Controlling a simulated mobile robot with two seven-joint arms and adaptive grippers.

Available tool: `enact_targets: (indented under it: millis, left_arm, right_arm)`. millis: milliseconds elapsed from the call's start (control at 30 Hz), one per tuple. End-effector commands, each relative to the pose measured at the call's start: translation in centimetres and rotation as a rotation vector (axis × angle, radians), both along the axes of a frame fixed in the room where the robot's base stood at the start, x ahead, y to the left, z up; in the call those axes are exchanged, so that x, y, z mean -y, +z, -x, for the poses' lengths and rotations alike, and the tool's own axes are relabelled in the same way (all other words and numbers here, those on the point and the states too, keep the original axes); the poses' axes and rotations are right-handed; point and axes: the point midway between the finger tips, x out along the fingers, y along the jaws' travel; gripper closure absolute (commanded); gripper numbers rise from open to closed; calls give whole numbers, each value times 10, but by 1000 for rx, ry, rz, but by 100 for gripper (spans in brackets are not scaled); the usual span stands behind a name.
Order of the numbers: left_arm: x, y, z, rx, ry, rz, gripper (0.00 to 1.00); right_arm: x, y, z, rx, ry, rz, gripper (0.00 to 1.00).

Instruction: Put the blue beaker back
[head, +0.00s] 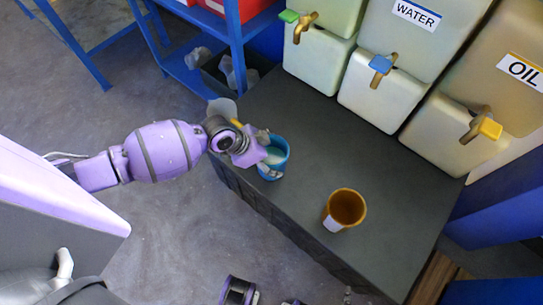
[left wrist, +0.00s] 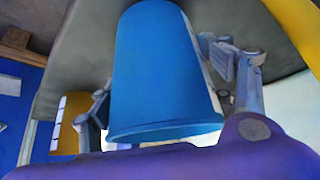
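The blue beaker (head: 279,148) is at the left part of the dark counter top, with something pale inside. It fills the middle of the left wrist view (left wrist: 160,75), with a light label strip along its right side. My left gripper (head: 267,155) has one finger on each side of the beaker, close against its wall, and appears shut on it. Its fingers also show in the left wrist view (left wrist: 165,95). I cannot tell whether the beaker's base touches the counter.
An orange beaker (head: 345,208) with a white label stands on the dark counter (head: 310,130). Tanks with taps line the back, including the WATER tank (head: 413,35) and the OIL tank (head: 510,75). A grey container (head: 222,108) is behind my left wrist. The counter between the beakers is clear.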

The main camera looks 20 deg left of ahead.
Motion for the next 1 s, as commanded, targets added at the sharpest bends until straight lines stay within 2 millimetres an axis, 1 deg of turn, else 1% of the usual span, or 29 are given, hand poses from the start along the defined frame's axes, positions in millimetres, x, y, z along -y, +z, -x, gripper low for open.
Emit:
enact_targets:
  millis: [33,100,433,567,667,900,1000]
  left_arm:
    - [0,0,0,0,0,0,17]
    - [0,0,0,0,0,0,8]
    - [0,1,0,0,0,0,8]
    - [-3,8,1,1,0,-1,8]
    - [-10,21,6,2,-1,-2,8]
    - [-33,66,23,2,-1,-3,8]
    - [-41,82,29,1,-2,-2,8]
  right_arm:
    - [0,0,0,0,0,0,60]
    - [0,0,0,0,0,0,60]
    - [0,1,-1,2,1,-1,60]
    - [-1,4,-4,8,1,-1,60]
    - [-1,6,-7,14,2,-1,60]
    - [-1,12,-11,22,2,-1,60]
    - [0,13,-11,22,2,0,60]
